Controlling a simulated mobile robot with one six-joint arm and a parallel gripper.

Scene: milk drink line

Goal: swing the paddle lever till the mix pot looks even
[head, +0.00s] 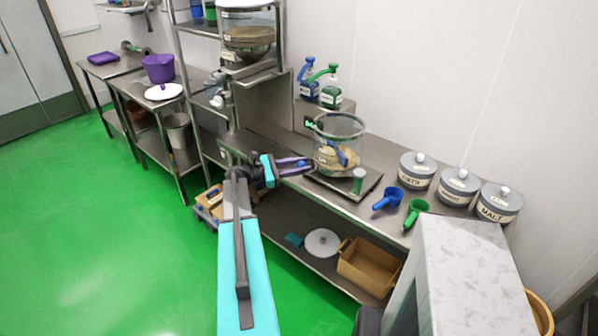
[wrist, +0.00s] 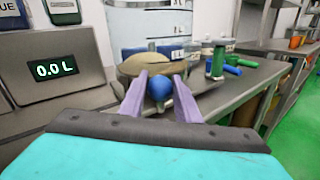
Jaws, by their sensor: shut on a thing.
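The mix pot (head: 338,133) is a clear round vessel on a dark stand on the steel bench. A tan mass and a blue part, apparently the paddle, show inside; the tan does not fill it evenly. In the wrist view the pot (wrist: 180,25) stands just beyond my jaws, with a tan mound (wrist: 135,66) behind them. My gripper (head: 300,162) is at the pot's left side. In the wrist view my purple jaws (wrist: 159,84) are shut on a round blue knob (wrist: 159,91), apparently the end of the paddle lever.
A dispenser display (wrist: 55,69) reads 0.0 L. Blue (head: 387,199) and green (head: 416,212) scoops and several lidded grey canisters (head: 459,186) stand right of the pot. Pump bottles (head: 329,91) stand behind it.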

